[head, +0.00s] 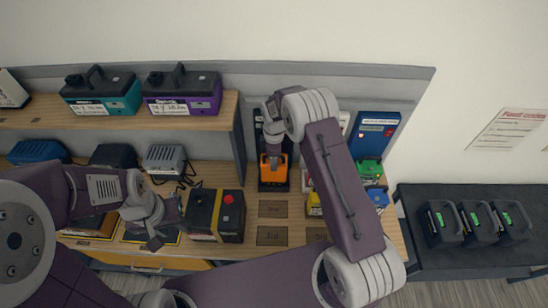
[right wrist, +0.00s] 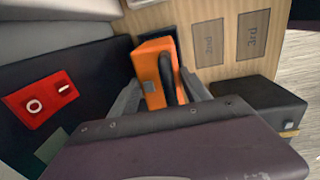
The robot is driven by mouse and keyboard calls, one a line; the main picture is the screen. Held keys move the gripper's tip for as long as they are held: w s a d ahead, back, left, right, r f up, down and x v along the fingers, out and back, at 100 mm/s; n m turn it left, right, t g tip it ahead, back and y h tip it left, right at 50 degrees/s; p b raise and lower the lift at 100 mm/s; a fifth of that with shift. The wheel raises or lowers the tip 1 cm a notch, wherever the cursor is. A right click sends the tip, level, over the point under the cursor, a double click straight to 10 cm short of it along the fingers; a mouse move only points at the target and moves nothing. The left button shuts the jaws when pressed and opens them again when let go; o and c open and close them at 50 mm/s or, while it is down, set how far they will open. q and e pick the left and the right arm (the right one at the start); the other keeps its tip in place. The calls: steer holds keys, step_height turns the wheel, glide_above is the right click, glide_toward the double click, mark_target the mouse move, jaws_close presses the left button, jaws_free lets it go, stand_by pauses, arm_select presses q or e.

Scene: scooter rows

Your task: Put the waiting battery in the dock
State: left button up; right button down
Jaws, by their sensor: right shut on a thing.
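The orange battery (head: 279,164) with a black handle is upright in front of a tall dark unit (head: 259,128) on the workbench. It also shows in the right wrist view (right wrist: 150,72), beside the unit's dark panel with a red switch (right wrist: 38,105). My right gripper (head: 273,150) is shut on this battery, with a finger on each side. A dark frame (head: 274,187) shows at its foot; I cannot tell whether the battery is fully seated. My left gripper (head: 168,222) hangs over the bench's left part, apart from the battery; its jaws are unclear.
A black box with a red button (head: 217,214) stands left of the marked plates (head: 272,209). Teal (head: 103,95) and purple (head: 182,93) cases sit on the shelf. A blue unit (head: 375,132) and green pieces stand right. Several black packs (head: 476,222) lie on the dark side bench.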

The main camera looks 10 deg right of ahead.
steer(key=shift+w+f+b, duration=0.1)
steer(key=shift+f+b, duration=0.95)
steer(key=shift+f, duration=0.4)
stand_by(0.4)
steer(key=shift+c, duration=2.1)
jaws_free()
steer(key=r, duration=0.3)
steer(key=r+b, duration=0.1)
steer(key=r, duration=0.2)
steer(key=s+r+b, duration=0.1)
steer(key=r, duration=0.2)
steer(key=shift+a, duration=0.1)
steer(key=shift+w+r+p, duration=0.1)
steer(key=shift+r+p, duration=0.45)
steer(key=shift+r, duration=0.05)
step_height(320, 180, up, 8)
steer(key=p, duration=0.7)
steer(key=shift+s, duration=0.35)
